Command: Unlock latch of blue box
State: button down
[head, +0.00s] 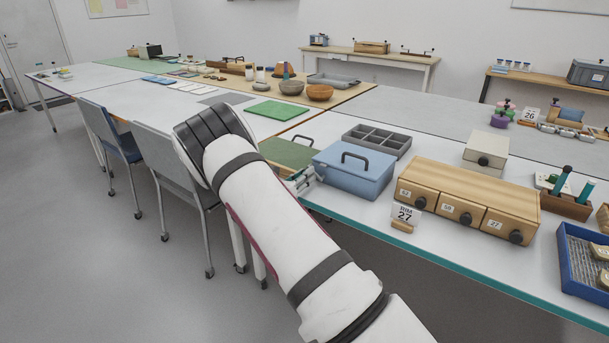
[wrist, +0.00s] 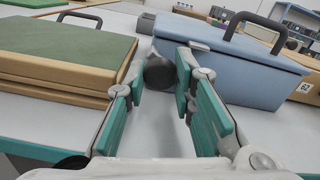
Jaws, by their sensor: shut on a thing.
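The blue box (head: 355,170) stands near the table's front edge, with its lid down and a dark handle on top. In the wrist view the blue box (wrist: 235,75) is at the right, just beyond my fingers. My gripper (head: 303,180) is at the box's left end in the head view, partly hidden by my arm. In the wrist view my gripper (wrist: 168,78) has its teal-padded fingers around a dark round knob (wrist: 158,73) beside the box. The knob appears to be the box's latch; its far side and mounting are hidden.
A green-topped case (head: 288,152) lies close to the left of the box. A grey compartment tray (head: 377,140) is behind it. The floor in front of the table is clear.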

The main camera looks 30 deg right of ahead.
jog(key=shift+f+n, duration=0.1)
jog(key=shift+n, duration=0.3)
jog(key=c, duration=1.3)
grip_release()
jog(key=shift+c, duration=0.2)
jog(key=shift+a, duration=0.15)
jog(key=v, duration=1.1)
jog(key=shift+s+a, duration=0.15)
jog(key=shift+a, duration=0.25)
